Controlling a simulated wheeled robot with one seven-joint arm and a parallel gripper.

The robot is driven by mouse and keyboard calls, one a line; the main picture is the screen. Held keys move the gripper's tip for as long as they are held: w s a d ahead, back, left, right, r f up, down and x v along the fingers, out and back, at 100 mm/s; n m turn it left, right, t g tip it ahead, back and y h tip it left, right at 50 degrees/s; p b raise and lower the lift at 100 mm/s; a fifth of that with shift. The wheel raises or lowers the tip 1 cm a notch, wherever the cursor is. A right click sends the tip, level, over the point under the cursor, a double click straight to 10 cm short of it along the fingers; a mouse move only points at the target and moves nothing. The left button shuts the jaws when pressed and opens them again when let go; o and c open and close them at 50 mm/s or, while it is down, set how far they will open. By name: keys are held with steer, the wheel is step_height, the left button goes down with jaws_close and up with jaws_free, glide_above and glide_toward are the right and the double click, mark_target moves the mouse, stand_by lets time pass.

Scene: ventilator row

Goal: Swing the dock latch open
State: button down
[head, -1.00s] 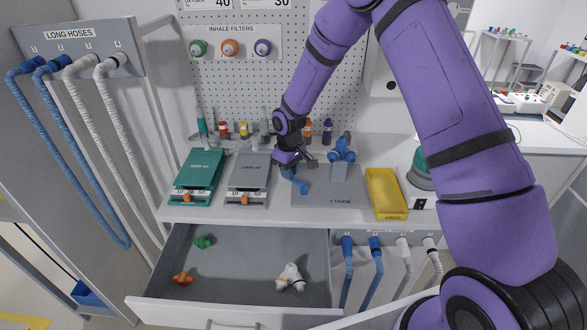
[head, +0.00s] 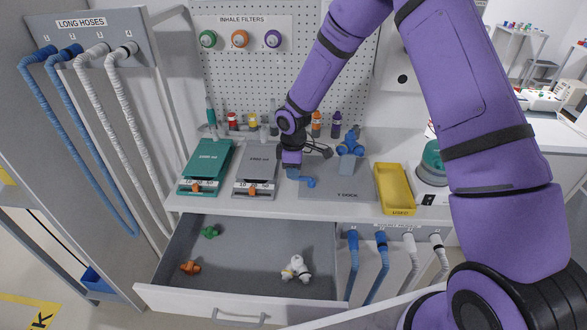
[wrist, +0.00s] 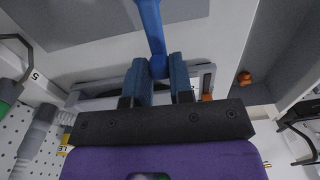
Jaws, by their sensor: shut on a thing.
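The dock latch is a blue lever (head: 309,182) at the left edge of the grey Y dock plate (head: 325,189). My gripper (head: 292,171) points down onto the latch's left end. In the wrist view the blue lever (wrist: 151,25) runs up from between the two blue finger pads of my gripper (wrist: 160,70). The fingers are shut on it, with a pad on each side. The lever's far end lies over the plate. Its pivot cannot be made out. A blue fitting (head: 350,145) stands at the back of the dock.
A yellow tray (head: 396,190) is on the right. An open drawer (head: 240,235) holding a few fittings juts out below. Small bottles (head: 316,123) stand behind.

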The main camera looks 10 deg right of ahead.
stand_by(0.4)
steer(key=c, duration=1)
jaws_free()
step_height(320, 180, up, 11)
steer(key=shift+f, duration=0.1)
